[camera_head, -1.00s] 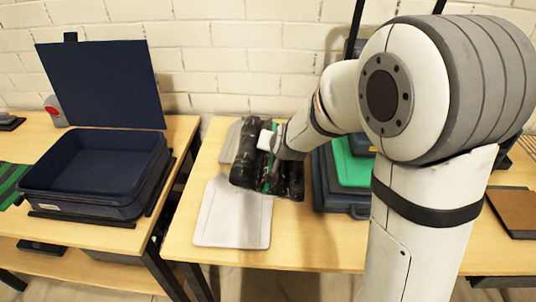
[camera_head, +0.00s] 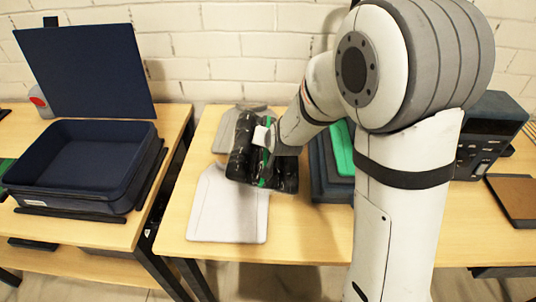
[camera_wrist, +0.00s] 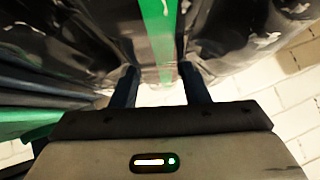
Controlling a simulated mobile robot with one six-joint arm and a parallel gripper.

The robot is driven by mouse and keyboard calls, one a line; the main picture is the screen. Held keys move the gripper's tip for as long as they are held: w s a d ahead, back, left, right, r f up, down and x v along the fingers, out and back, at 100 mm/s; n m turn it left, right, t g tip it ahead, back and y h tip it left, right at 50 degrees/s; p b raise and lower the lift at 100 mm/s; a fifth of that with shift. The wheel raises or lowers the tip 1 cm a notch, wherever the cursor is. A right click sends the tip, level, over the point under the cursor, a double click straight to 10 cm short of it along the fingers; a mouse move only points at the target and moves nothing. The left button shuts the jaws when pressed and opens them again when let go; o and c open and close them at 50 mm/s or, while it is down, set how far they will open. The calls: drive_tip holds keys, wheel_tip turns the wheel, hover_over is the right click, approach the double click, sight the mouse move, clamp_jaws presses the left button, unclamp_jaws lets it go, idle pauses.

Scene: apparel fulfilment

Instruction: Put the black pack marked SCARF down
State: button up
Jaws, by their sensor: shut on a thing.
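The black pack (camera_head: 245,163) is glossy with a green stripe; no SCARF marking can be read. My gripper (camera_head: 268,140) is shut on it and holds it over the wooden table. In the wrist view the two fingers (camera_wrist: 160,88) sit on either side of the green stripe, and the black pack (camera_wrist: 80,40) fills the upper part of the picture. I cannot tell how far the pack is above the table.
A light grey flat pack (camera_head: 228,215) lies in front on the table (camera_head: 300,235). Blue and green stacked items (camera_head: 330,165) stand right of my gripper. An open dark blue box (camera_head: 130,185) is on the left table. A brown flat item (camera_head: 515,205) lies far right.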

drive_tip(key=shift+f, duration=2.1)
drive_tip(key=shift+f+b, duration=0.1)
drive_tip(key=shift+b, duration=0.25)
drive_tip(key=shift+f, duration=0.15)
drive_tip(key=o, duration=1.3)
drive_tip(key=shift+p, duration=0.4)
